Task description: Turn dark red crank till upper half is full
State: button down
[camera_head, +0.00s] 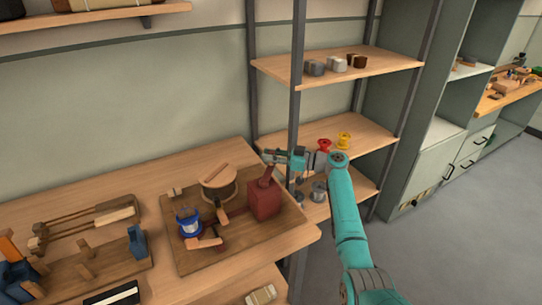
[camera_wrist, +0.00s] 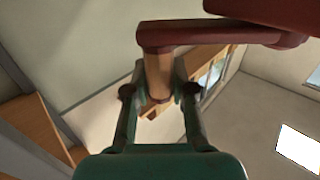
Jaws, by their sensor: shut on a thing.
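The dark red crank (camera_head: 267,174) rises from a dark red box (camera_head: 263,200) on a brown board. In the wrist view the crank's dark red arm (camera_wrist: 185,35) crosses the top, with a brown handle (camera_wrist: 158,75) hanging from it. My gripper (camera_wrist: 158,92) is shut around this handle, one finger on each side. In the head view my gripper (camera_head: 272,157) reaches in from the right to the crank's top end. A round wooden piece (camera_head: 219,182) stands left of the box. I cannot make out any bristles or how full its upper half is.
A blue spool (camera_head: 189,223) and small wooden blocks sit on the board (camera_head: 240,246) left of the box. A wooden rack with tools (camera_head: 90,245) is further left. A shelf post (camera_head: 297,100) stands close behind my gripper. Red and yellow spools (camera_head: 324,145) are on the shelf.

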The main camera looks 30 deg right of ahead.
jog(key=c, duration=1)
grip_release()
jog(key=shift+f, duration=0.1)
jog(key=shift+o, duration=0.2)
jog(key=v, duration=1.2)
